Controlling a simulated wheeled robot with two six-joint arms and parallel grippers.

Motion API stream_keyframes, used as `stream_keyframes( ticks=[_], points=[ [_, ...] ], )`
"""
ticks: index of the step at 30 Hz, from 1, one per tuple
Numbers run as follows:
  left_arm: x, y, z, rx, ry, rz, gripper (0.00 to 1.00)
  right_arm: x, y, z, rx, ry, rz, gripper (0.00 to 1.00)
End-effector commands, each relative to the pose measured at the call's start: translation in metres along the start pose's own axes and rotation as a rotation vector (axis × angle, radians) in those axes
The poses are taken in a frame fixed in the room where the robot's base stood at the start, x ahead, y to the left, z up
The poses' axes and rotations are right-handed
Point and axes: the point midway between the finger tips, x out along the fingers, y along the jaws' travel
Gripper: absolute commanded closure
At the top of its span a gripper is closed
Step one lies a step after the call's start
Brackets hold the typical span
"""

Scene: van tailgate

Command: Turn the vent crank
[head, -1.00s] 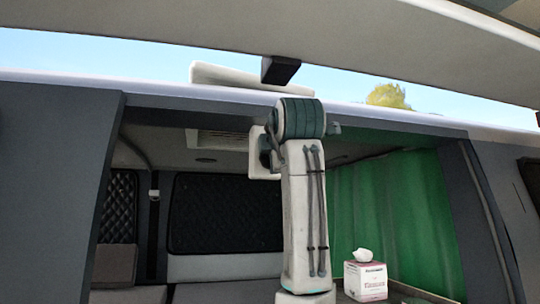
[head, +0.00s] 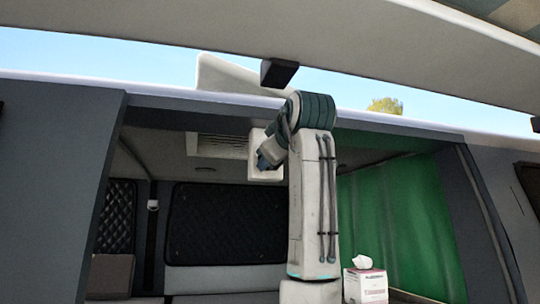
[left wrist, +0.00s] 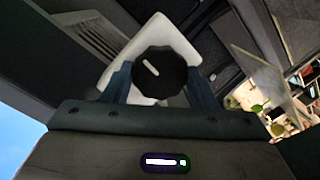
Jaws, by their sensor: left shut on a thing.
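The vent crank is a dark round knob (left wrist: 160,72) with a white mark on its face, on a square white plate (left wrist: 175,38). In the left wrist view the knob sits between the fingers of my left gripper (left wrist: 160,82), which is shut on it. The white mark slants from upper left to lower right. In the head view my left gripper (head: 268,155) is at the white plate (head: 264,172) and mostly hides the knob. A white vent lid (head: 235,77) on the roof stands tilted up, higher at its left end. My right gripper is not in view.
A slatted vent grille (head: 222,146) is left of the plate, under the roof edge. The raised tailgate (head: 180,30) hangs above. A green curtain (head: 395,220) and a tissue box (head: 365,287) are to the right.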

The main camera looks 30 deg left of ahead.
Motion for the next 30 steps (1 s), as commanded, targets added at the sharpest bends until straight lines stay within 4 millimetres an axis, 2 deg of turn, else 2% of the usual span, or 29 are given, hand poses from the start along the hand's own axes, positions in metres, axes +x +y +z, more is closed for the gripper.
stream_keyframes(
  ticks=[30],
  points=[
    [-0.001, -0.002, 0.000, 0.952, 0.096, -0.084, 0.71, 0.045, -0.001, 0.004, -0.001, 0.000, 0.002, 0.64]
  ],
)
